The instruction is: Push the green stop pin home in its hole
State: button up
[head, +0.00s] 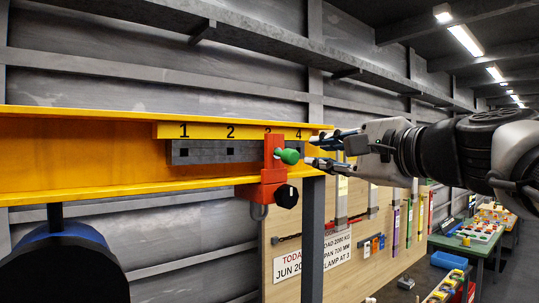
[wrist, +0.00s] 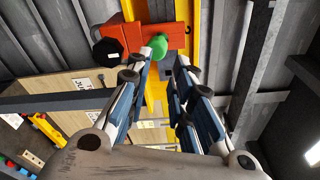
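The green stop pin (head: 289,156) sticks out of the side of the red-orange clamp (head: 273,188), its rounded head facing my gripper. The clamp hangs on the yellow beam (head: 80,185) near marks 3 and 4. In the wrist view the pin's green head (wrist: 158,47) shows just beyond my fingertips, against the red clamp (wrist: 125,38). My gripper (head: 313,151) is open and empty, just right of the pin, with its fingers pointing at it. A small gap seems to separate them.
A black knob (head: 286,196) sits low on the clamp. A grey bar with square holes (head: 205,152) runs along the beam. A board with hanging tools (head: 350,262) stands behind and below. A dark post (head: 313,230) stands under the beam's end.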

aim_at(295, 155)
jog(key=m, duration=0.4)
jog(key=shift+w+d+f+m+y, duration=0.2)
jog(key=shift+w+m+y, duration=0.05)
jog(key=shift+m+y, duration=0.15)
jog(key=shift+c, duration=1.3)
jog(key=shift+m+g, duration=0.3)
jog(key=shift+m, duration=0.8)
grip_shut()
jog(key=shift+w+a+f+m+y+p, duration=0.1)
jog(key=shift+w+a+m+y+p, duration=0.3)
jog(key=shift+w+m, duration=0.65)
jog(key=shift+w+a+r+m+p, duration=0.1)
jog(key=shift+w+a+m, duration=0.5)
jog(key=shift+m, duration=0.8)
jog(key=shift+w+a+f+m+y+p, duration=0.15)
jog(key=shift+w+a+m, duration=0.3)
jog(key=shift+w+m, duration=0.65)
jog(key=shift+s, duration=0.2)
